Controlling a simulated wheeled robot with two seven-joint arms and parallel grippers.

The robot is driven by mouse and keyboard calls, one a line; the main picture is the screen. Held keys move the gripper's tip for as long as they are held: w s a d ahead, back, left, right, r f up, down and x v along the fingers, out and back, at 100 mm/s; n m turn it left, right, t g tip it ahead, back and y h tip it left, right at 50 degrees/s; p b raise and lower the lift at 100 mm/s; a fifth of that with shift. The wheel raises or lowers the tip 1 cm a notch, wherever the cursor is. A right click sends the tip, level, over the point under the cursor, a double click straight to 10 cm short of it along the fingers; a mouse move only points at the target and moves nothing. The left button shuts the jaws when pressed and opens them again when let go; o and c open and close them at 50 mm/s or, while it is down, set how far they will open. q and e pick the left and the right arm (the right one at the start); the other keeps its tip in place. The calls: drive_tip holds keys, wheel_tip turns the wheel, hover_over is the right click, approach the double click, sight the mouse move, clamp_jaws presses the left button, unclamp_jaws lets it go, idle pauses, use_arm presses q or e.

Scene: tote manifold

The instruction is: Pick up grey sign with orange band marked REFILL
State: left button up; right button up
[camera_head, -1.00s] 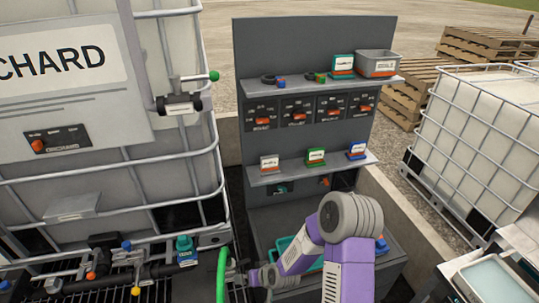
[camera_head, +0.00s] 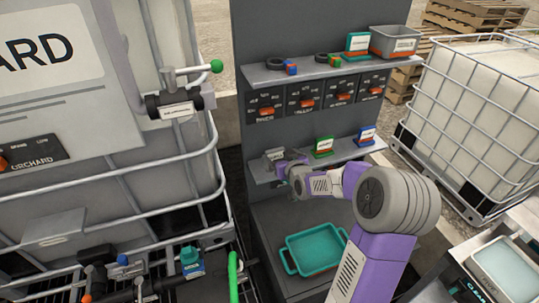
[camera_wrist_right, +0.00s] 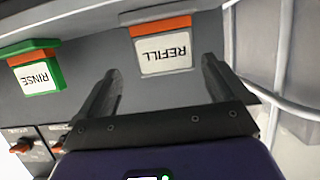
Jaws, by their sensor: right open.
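The grey sign with an orange band, marked REFILL (camera_wrist_right: 164,54), appears upside down in the right wrist view. In the head view the grey sign (camera_head: 274,154) stands at the left end of the lower shelf, partly hidden by my right gripper. My right gripper (camera_head: 284,164) is at the front of that shelf end. In the right wrist view its two fingers (camera_wrist_right: 160,68) are spread apart and empty, with the sign ahead in line with the gap between them. My left gripper is not in view.
A green RINSE sign (camera_wrist_right: 36,72) stands beside it, also on the lower shelf in the head view (camera_head: 322,147). A blue sign (camera_head: 366,136) is further right. A teal tray (camera_head: 316,250) lies below. A caged tank (camera_head: 140,150) stands close on the left.

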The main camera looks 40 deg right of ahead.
sight(276, 154)
drive_tip(key=shift+a+p+x, duration=0.2)
drive_tip(key=shift+p+x, duration=0.15)
drive_tip(key=shift+x, duration=1.25)
drive_tip(key=shift+a+p+x, duration=0.2)
drive_tip(key=shift+p+x, duration=0.15)
drive_tip(key=shift+x, duration=1.25)
drive_tip(key=shift+f, duration=0.2)
drive_tip(key=shift+c, duration=0.3)
drive_tip(key=c, duration=0.9)
drive_tip(key=shift+r, duration=0.15)
